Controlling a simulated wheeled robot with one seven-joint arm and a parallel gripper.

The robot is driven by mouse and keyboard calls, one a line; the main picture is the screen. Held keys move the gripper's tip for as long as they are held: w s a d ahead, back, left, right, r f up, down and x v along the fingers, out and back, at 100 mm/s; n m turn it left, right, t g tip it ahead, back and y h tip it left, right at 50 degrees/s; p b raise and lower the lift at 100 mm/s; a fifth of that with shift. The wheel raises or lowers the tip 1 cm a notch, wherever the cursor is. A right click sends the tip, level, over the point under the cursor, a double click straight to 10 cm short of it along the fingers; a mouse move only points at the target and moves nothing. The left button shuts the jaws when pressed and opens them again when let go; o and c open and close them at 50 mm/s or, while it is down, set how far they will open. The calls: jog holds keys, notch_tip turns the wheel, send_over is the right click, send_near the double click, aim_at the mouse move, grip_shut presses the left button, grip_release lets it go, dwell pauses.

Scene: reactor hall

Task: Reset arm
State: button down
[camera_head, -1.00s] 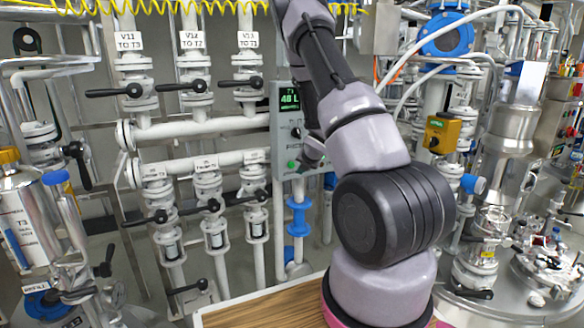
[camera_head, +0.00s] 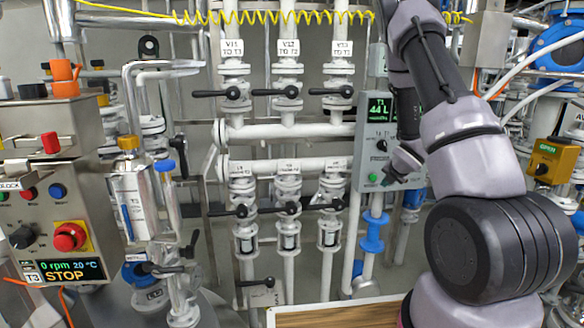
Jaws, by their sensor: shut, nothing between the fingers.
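My arm rises on the right side of the head view, folded upward, its upper link leaving the top edge. My gripper (camera_head: 404,168) shows partly behind the arm, small and dark grey, in front of the control panel. It is shut and empty. Most of the hand is hidden by the arm links.
A panel (camera_head: 366,150) with a green display reading about 44 L stands behind the arm. Labelled valves (camera_head: 288,92) with black levers line the pipes at centre. A control box (camera_head: 60,225) with STOP on its display and a metal vessel (camera_head: 130,200) stand left. A wooden tabletop (camera_head: 340,318) lies below.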

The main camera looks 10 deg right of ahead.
jog(key=s+a+r+m, duration=0.2)
jog(key=s+r+m, duration=0.2)
jog(key=r+m, duration=0.3)
jog(key=s+a+r+m+h, duration=0.15)
jog(key=s+r+m, duration=0.3)
jog(key=r, duration=0.45)
jog(key=s+a+r+m+y, duration=0.1)
jog(key=s+a+r+m, duration=0.15)
jog(key=r+m, duration=0.45)
jog(key=s+a+r+m+y, duration=0.1)
jog(key=s+a+r+m, duration=0.2)
jog(key=s, duration=0.5)
jog(key=s+a+r+m+g+y, duration=0.1)
jog(key=s+a+r+m, duration=0.2)
jog(key=s+a+m, duration=0.2)
jog(key=s+a+r+m+g+y, duration=0.1)
jog(key=s+a+r+m, duration=0.3)
jog(key=s, duration=0.6)
jog(key=shift+s+a+m, duration=0.3)
jog(key=shift+s+m, duration=0.05)
jog(key=shift+s, duration=0.05)
dwell(3.0)
